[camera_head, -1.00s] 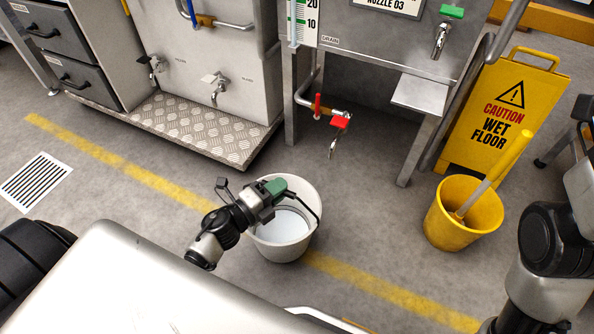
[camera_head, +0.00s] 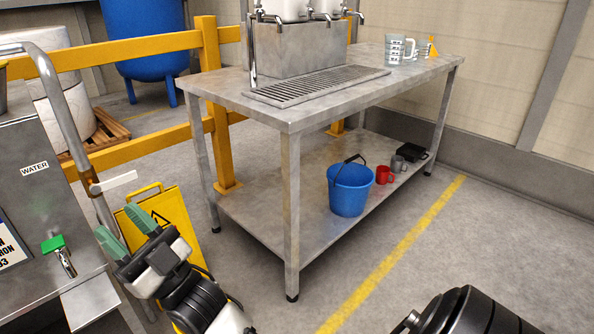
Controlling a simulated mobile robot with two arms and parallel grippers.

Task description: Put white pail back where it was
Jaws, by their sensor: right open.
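The white pail is not in view. My right gripper (camera_head: 126,233) shows at the lower left, with green fingertips spread apart and nothing visible between them. It is in front of the yellow caution sign and close beside the steel sink unit's green-handled tap. My left gripper is not in view. A blue pail (camera_head: 350,190) with a dark handle stands upright on the lower shelf of the steel table (camera_head: 300,115).
Red and grey mugs (camera_head: 384,174) and a black item (camera_head: 413,151) sit beside the blue pail. Measuring jugs (camera_head: 397,49) stand on the tabletop. A yellow rail (camera_head: 222,145) runs behind the table. Floor (camera_head: 420,245) right of the table is clear.

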